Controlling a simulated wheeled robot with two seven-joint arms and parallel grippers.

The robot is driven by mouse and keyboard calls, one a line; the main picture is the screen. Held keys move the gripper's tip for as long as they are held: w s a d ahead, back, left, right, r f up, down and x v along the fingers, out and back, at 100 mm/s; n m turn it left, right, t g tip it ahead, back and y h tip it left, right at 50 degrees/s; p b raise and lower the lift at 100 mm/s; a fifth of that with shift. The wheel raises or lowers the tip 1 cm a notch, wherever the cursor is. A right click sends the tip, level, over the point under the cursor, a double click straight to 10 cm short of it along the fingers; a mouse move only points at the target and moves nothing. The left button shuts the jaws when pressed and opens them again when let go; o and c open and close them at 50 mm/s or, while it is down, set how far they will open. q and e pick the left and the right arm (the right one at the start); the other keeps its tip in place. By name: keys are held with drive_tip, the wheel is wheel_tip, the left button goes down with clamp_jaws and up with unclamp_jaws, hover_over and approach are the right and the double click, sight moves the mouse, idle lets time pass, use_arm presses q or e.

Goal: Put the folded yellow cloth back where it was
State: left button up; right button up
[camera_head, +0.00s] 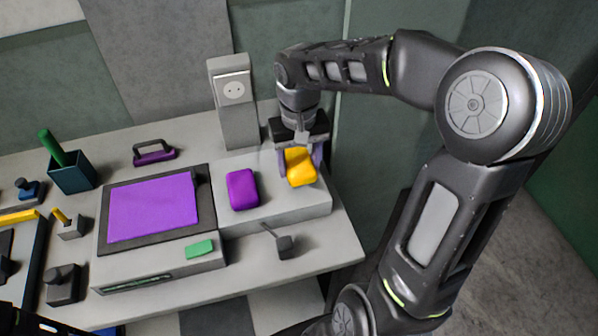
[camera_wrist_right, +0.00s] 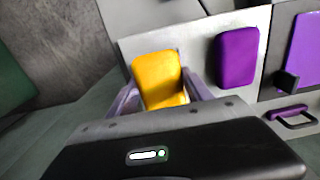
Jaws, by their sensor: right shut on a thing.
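The folded yellow cloth (camera_head: 300,167) is a small thick pad at the right end of a raised grey platform (camera_head: 290,212). My right gripper (camera_head: 301,170) reaches down over it from behind and is shut on it, with a purple finger on each side. In the right wrist view the yellow cloth (camera_wrist_right: 158,80) sits between the two fingers (camera_wrist_right: 159,92). I cannot tell whether the cloth touches the platform. At the lower left corner of the head view a dark part shows, and I cannot tell that it is my left gripper.
A purple folded cloth (camera_head: 242,189) lies on the platform, left of the yellow one. Further left is a dark-framed plate with a purple sheet (camera_head: 152,207). A grey post with a socket (camera_head: 235,100) stands behind. A small dark tool (camera_head: 286,246) lies in front.

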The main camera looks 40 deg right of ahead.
sight(299, 163)
drive_tip(key=shift+f, duration=1.85)
drive_tip(key=shift+f, duration=0.1)
drive_tip(key=o, duration=1.2)
wheel_tip(299, 163, up, 12)
drive_tip(key=shift+r, duration=0.15)
